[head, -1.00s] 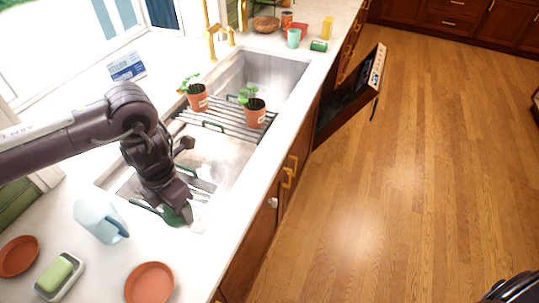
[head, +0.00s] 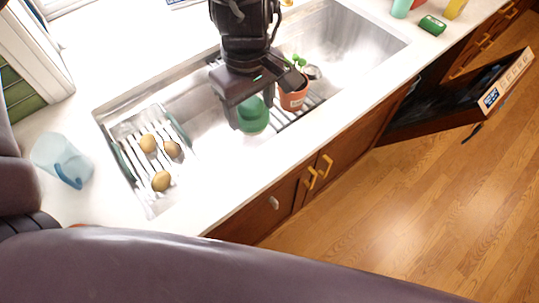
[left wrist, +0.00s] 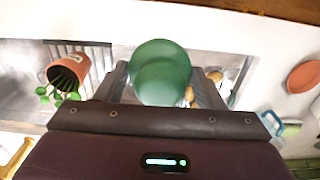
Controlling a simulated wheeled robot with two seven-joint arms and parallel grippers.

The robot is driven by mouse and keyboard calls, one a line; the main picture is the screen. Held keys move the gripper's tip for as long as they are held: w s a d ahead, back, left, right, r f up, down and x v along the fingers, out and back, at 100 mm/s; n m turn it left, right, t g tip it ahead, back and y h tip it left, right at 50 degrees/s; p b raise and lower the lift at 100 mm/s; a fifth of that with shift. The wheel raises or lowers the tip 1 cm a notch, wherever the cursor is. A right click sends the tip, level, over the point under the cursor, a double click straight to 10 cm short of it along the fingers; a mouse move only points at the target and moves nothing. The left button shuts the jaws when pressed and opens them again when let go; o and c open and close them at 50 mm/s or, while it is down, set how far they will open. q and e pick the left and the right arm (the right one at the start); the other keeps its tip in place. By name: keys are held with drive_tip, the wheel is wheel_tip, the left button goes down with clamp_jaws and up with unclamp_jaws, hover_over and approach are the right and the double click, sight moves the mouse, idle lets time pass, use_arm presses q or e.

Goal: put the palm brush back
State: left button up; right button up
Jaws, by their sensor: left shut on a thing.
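The palm brush (head: 253,115), with a rounded green body, is held over the middle of the sink. My left gripper (head: 243,106) is shut on it. In the left wrist view the palm brush (left wrist: 160,72) sits between the two fingers (left wrist: 165,90), its green round side facing the camera. The gripper hides part of it in the head view, and its bristles do not show. My right gripper is not in view.
A rack (head: 124,158) at the sink's left end holds three brown round items. A blue translucent pitcher (head: 62,160) stands left. The front counter strip is clear.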

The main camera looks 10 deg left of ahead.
use_arm(q)
drive_tip(key=f, duration=1.4)
drive_tip(key=shift+s+a+f, duration=0.2)
drive_tip(key=shift+s+f, duration=0.05)
drive_tip(key=shift+f, duration=0.6)
wheel_tip(320, 180, down, 3)
drive_tip(key=shift+f, duration=0.2)
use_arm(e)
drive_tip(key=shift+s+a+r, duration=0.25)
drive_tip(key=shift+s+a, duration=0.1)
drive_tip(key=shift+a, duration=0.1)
use_arm(q)
drive_tip(key=shift+f, duration=0.15)
drive_tip(key=o, duration=0.9)
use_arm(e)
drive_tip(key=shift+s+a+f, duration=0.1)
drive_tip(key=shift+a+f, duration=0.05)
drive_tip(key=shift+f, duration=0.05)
